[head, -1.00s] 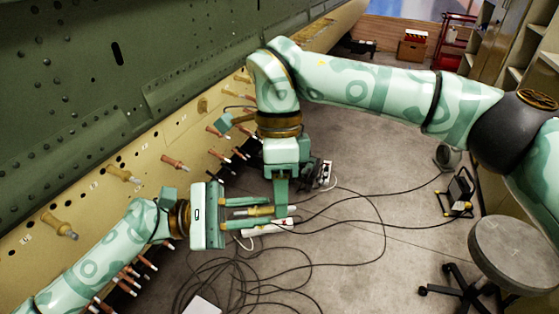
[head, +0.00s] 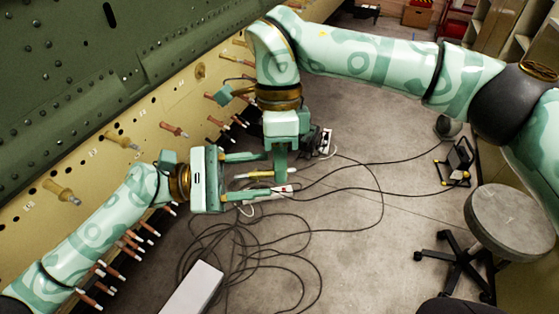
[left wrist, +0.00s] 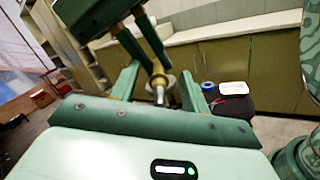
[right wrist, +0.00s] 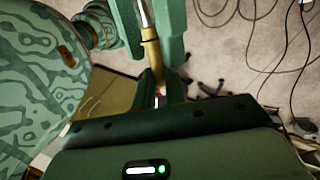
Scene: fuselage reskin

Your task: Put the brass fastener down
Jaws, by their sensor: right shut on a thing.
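The brass fastener (head: 262,174) lies roughly level between the two hands in the head view, its pale tip towards the left palm. My right gripper (head: 281,176) points down and is shut on the fastener; the right wrist view shows the brass body (right wrist: 150,50) between its fingers. My left gripper (head: 262,175) points right with its fingers spread above and below the fastener, with gaps on both sides. The left wrist view shows the fastener's end (left wrist: 159,88) between the open left fingers. The right fingers partly hide the fastener's far end.
The tan fuselage frame (head: 90,170) with several copper and brass fasteners (head: 62,192) runs along the left. Black cables (head: 250,250) and a power strip (head: 326,142) lie on the floor. A round stool (head: 510,218) stands at right. A white box (head: 192,290) is below.

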